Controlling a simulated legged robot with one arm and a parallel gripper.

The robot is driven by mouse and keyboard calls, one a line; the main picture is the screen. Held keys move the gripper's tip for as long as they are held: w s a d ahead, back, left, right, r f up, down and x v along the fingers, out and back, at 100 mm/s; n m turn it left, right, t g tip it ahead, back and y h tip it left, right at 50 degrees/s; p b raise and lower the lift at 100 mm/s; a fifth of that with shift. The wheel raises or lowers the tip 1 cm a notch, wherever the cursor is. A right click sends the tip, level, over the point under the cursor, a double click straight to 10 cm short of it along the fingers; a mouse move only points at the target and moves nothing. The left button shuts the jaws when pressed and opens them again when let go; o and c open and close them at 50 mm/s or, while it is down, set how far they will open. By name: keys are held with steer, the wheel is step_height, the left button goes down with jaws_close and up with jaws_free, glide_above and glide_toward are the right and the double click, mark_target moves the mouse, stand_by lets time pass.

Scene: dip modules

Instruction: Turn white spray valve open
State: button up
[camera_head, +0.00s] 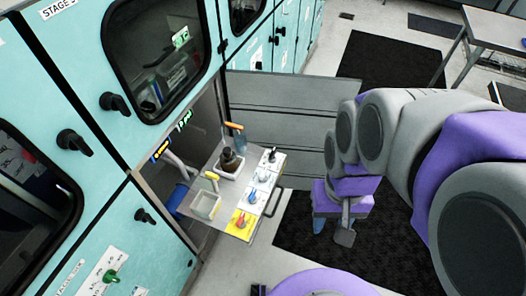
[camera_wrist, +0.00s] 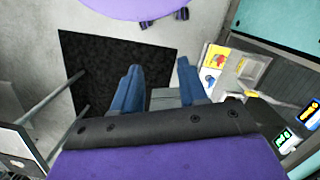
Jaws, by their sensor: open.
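In the head view, a row of small valves sits along the right edge of a pulled-out tray (camera_head: 212,168). A pale, white-looking valve (camera_head: 264,176) lies between a black valve (camera_head: 272,156) and a blue valve (camera_head: 254,196). A red valve (camera_head: 242,220) on a yellow plate is at the near end. My gripper (camera_head: 333,228) hangs to the right of the tray, apart from it, over the dark mat. In the wrist view its two blue fingers (camera_wrist: 160,68) are spread with nothing between them. The valve row shows small at the right there, so its handles are hard to tell apart.
The tray also holds a white bin (camera_head: 206,206) and a container with a dark bottle (camera_head: 230,162). Teal cabinets (camera_head: 120,140) with black knobs stand at the left. A grey panel (camera_head: 300,110) stands behind the tray. A dark mat (camera_head: 300,245) covers open floor.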

steer(key=w+a+f+m, duration=0.1)
steer(key=w+a+f, duration=0.15)
steer(key=w, duration=0.95)
steer(key=m+t+b, duration=0.2)
steer(key=m+b, duration=0.1)
steer(key=b, duration=0.1)
glide_above(263, 171)
step_height(263, 171, down, 21)
step_height(263, 171, down, 18)
steer(key=b, duration=0.3)
steer(key=shift+s+r, duration=0.1)
steer(key=shift+r, duration=0.1)
steer(key=shift+c, duration=0.2)
steer(key=shift+r, duration=0.1)
jaws_close()
